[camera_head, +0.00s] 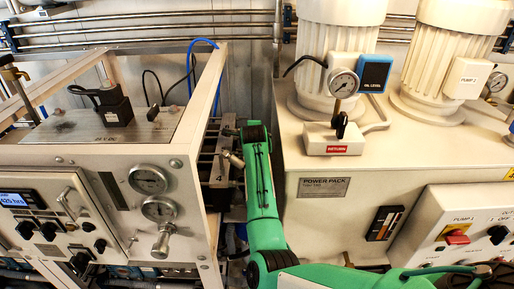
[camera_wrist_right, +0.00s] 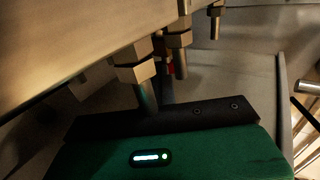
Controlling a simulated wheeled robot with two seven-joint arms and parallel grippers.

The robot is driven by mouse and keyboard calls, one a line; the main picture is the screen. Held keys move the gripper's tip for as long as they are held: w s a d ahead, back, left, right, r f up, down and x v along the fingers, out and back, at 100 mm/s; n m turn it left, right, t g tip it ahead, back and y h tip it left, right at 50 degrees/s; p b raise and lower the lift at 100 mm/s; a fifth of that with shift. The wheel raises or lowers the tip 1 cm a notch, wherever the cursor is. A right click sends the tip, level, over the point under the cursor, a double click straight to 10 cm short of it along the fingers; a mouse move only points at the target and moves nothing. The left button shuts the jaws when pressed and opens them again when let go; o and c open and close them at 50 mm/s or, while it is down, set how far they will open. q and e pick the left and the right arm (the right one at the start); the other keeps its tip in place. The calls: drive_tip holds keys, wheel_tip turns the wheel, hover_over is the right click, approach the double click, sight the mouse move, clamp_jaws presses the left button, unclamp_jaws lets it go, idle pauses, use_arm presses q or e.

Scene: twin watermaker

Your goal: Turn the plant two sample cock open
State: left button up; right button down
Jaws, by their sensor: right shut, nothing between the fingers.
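My right arm rises green through the middle of the head view, in the gap between the left cabinet and the power pack. In the right wrist view my right gripper (camera_wrist_right: 180,122) shows as a green and black body; its fingertips are hidden. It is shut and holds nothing. Just above it hang hex-nut fittings (camera_wrist_right: 135,66) with short pipe stubs; the nearest stub reaches down behind or against the black edge. A small red part (camera_wrist_right: 171,68) shows behind the fittings; I cannot tell whether it is the plant two sample cock. My left gripper is not in view.
The left cabinet (camera_head: 90,155) has gauges, knobs and a metal valve (camera_head: 163,240). The power pack (camera_head: 400,155) with white pump motors stands on the right. The gap is narrow.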

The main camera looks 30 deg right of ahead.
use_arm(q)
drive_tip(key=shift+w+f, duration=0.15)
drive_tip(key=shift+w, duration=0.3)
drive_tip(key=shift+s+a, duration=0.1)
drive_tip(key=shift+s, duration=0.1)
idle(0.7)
